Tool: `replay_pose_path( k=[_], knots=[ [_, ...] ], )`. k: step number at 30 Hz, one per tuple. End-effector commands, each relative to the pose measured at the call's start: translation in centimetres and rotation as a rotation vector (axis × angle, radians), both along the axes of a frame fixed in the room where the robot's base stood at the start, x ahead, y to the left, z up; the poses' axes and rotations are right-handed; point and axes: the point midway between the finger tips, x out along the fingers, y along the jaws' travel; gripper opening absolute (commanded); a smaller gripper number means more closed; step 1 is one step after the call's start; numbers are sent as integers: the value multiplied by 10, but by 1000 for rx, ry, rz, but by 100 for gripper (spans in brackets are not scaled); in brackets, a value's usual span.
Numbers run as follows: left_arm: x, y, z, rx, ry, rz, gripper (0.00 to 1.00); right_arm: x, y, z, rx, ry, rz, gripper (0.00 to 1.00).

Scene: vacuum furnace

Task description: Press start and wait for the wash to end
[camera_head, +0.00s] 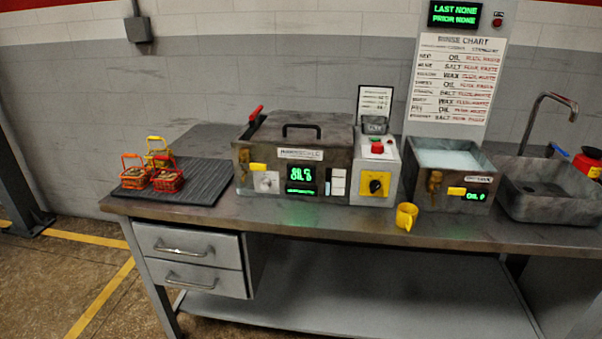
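The washer (295,158) is a dark metal box on the bench with its lid down and a black handle on top. Its green display (301,178) is lit, but the small digits are hard to read. A control box (376,170) stands against its right side. A red lever (256,113) sticks up at the washer's back left. Neither of my grippers shows in this view.
Several small wire baskets (166,180) stand on a black mat (205,185) at left. A yellow cup (406,216) sits near the front edge. A liquid-filled tank (450,160), a sink (550,190) and a rinse chart (457,80) are at right.

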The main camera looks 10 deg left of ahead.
Motion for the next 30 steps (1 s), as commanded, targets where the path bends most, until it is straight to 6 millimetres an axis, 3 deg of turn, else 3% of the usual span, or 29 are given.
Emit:
replay_pose_path(
  k=[4,17,30],
  knots=[
    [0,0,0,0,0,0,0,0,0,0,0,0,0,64],
    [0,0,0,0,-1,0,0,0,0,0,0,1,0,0],
    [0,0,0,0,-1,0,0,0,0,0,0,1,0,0]
  ],
)
